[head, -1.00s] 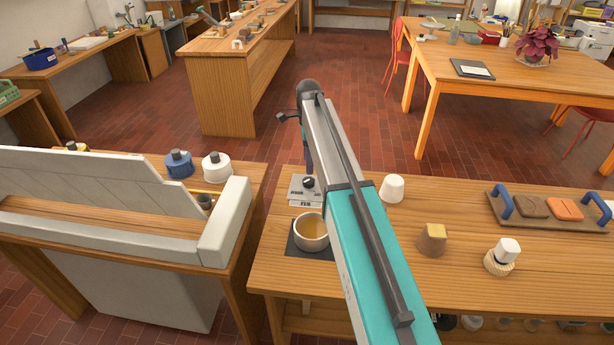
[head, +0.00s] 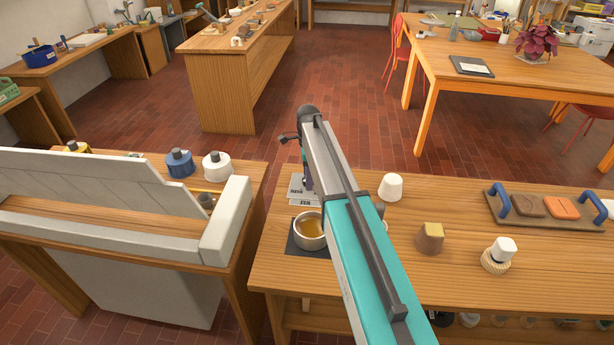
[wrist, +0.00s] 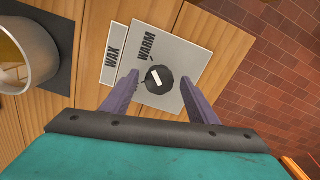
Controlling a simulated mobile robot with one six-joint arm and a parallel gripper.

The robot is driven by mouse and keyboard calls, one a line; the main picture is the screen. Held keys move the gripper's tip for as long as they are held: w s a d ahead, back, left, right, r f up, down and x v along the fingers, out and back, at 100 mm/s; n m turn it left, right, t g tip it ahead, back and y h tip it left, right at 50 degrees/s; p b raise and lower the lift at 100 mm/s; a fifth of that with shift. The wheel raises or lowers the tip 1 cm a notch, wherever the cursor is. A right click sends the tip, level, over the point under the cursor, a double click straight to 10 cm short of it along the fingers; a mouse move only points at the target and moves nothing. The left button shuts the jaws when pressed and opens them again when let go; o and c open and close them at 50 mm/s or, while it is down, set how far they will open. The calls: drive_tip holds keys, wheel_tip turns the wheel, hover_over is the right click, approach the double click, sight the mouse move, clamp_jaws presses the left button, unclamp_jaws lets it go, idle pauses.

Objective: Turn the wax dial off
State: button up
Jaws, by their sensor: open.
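The wax dial (wrist: 158,79) is a round black knob with a short white bar on it, on a grey plate (wrist: 178,52) marked WARM. A separate strip (wrist: 113,58) reads WAX. My gripper (wrist: 160,82) is open, with one purple finger on each side of the dial in the wrist view. I cannot tell whether the fingers touch it. In the head view the plate (head: 297,188) shows beside my arm, and the dial is hidden behind the arm. The wax pot (head: 309,231), holding amber wax, stands just in front of the plate.
The pot stands on a dark mat (head: 296,243), close to the dial; its rim also shows in the wrist view (wrist: 52,50). The floor behind the bench is clear.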

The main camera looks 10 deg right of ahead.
drive_tip(key=c, duration=1)
drive_tip(key=shift+c, duration=0.2)
